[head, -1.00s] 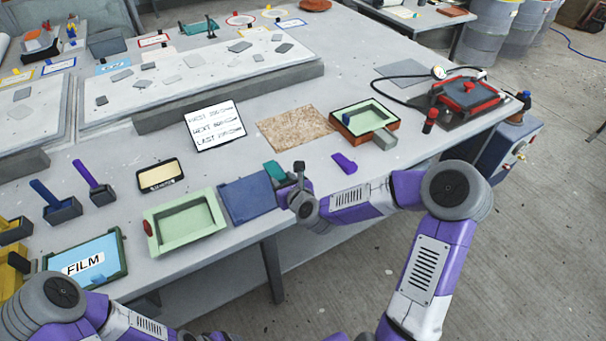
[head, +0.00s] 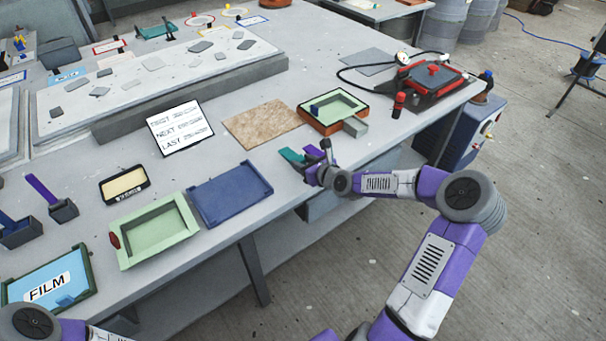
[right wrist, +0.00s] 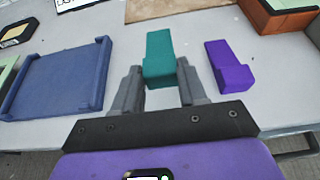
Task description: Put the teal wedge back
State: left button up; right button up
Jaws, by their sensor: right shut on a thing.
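The teal wedge (head: 291,155) is between the fingers of my right gripper (head: 307,165), near the table's front edge, right of the blue tray. In the right wrist view the teal wedge (right wrist: 160,58) points away from the shut fingers (right wrist: 160,88). Whether it touches the table is unclear. A purple wedge (right wrist: 230,66) lies just right of it in the wrist view, apart from it; in the head view the gripper partly hides this purple wedge (head: 314,152). My left gripper is out of view; only part of the left arm shows at bottom left.
The blue tray (head: 230,187) and green mould (head: 152,230) lie to the left. A brown board (head: 262,124) and an orange-based green mould (head: 333,107) stand behind my right gripper. A red press (head: 432,76) is at back right.

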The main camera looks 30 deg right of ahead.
notch_tip(320, 180, down, 3)
jog(key=shift+f+b, duration=0.15)
jog(key=shift+b, duration=0.5)
jog(key=shift+f, duration=0.2)
jog(key=shift+f, duration=0.15)
jog(key=o, duration=1)
jog(key=shift+o, duration=0.2)
